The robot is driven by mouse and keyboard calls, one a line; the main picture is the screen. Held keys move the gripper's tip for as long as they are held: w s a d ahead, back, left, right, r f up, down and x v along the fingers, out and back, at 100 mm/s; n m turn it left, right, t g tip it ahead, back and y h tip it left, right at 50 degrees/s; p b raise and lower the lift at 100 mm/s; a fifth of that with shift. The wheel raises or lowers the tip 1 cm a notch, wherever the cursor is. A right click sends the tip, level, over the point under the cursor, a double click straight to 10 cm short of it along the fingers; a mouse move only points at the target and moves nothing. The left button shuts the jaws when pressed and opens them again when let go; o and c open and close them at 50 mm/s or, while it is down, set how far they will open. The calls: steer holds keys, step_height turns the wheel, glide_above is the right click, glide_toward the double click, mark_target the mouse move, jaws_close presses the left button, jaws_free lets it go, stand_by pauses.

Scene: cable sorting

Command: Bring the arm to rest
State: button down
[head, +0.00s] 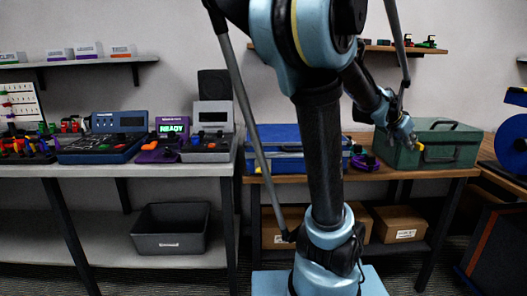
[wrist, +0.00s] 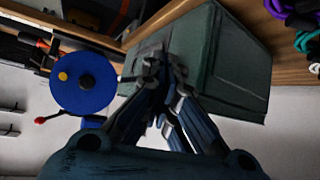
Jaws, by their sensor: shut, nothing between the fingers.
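My arm rises across the middle of the head view and bends over to the right. My gripper (head: 415,144) hangs in front of the green toolbox (head: 449,143) on the wooden table. In the wrist view my gripper's fingertips (wrist: 158,62) come together with nothing between them. The green toolbox (wrist: 232,65) fills the area behind them in that view. I cannot tell whether the fingers touch the box.
A blue case (head: 275,145) and a purple cable coil (head: 365,161) are on the wooden table (head: 375,174). A blue reel (head: 512,145) stands at the far right. A bench with a "READY" device (head: 172,128) and a dark bin (head: 171,228) are at left.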

steer(key=s+a+f+n+y, duration=0.15)
steer(key=a+f, duration=0.25)
steer(key=a, duration=0.4)
steer(key=s+a+f+n+y, duration=0.1)
steer(key=a+f+n+y, duration=0.15)
steer(key=a, duration=0.55)
steer(key=s+a+f+n+y, duration=0.1)
steer(key=s+a+f+n, duration=0.2)
steer(key=a, duration=0.5)
steer(key=s+a+f+n+g+y, duration=0.1)
steer(key=s+a+f+n+y, duration=0.1)
steer(key=a, duration=0.5)
steer(key=s+a+f+n+y, duration=0.2)
steer(key=s+a+f+n, duration=0.2)
steer(key=s+a+f, duration=0.3)
steer(key=shift+s+a+f+g, duration=0.2)
steer(key=shift+f+g, duration=0.2)
steer(key=shift+f, duration=0.05)
steer(key=shift+d, duration=0.1)
